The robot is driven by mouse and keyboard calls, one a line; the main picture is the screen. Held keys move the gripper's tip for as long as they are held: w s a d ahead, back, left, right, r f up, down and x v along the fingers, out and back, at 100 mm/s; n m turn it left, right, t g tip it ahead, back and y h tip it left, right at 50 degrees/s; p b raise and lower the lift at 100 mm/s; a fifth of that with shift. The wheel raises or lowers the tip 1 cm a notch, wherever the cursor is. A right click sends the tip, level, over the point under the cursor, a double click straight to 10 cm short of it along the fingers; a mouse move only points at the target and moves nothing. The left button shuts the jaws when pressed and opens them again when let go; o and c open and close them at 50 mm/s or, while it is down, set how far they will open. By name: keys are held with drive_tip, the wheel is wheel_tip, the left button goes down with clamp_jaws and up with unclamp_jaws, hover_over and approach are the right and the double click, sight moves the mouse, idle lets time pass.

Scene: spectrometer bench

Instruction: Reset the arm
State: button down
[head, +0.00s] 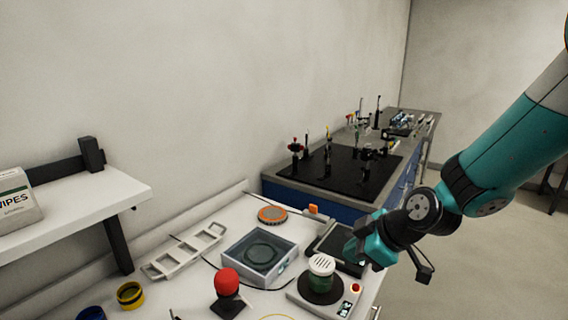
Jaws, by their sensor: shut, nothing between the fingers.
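My arm, teal and grey with dark joints, reaches in from the right edge in the head view. My gripper (360,252) is at its end, over the right part of the white bench (194,300). It is shut with nothing held. The fingertips are small and dark, so their detail is hard to make out. It is just right of and above a device with a white slotted cap (321,264), and it partly covers a dark flat panel behind it.
A glass-topped box (259,252), red-topped knob (227,283), white rack (186,250), orange disc (272,214) and yellow ring (130,295) crowd the bench. A wall shelf (75,222) holds a wipes box (17,202). A black optics board (335,172) stands behind.

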drive_tip(key=s+r+m+g+h, duration=0.1)
drive_tip(key=s+r, duration=0.4)
drive_tip(key=s, duration=0.7)
drive_tip(key=s+r+m+g+h, duration=0.1)
drive_tip(key=s+r+m+g, duration=0.3)
drive_tip(key=s, duration=0.8)
drive_tip(key=shift+a+r+m, duration=0.2)
drive_tip(key=shift+r+m, duration=0.7)
drive_tip(key=shift+r, duration=0.05)
idle(4.6)
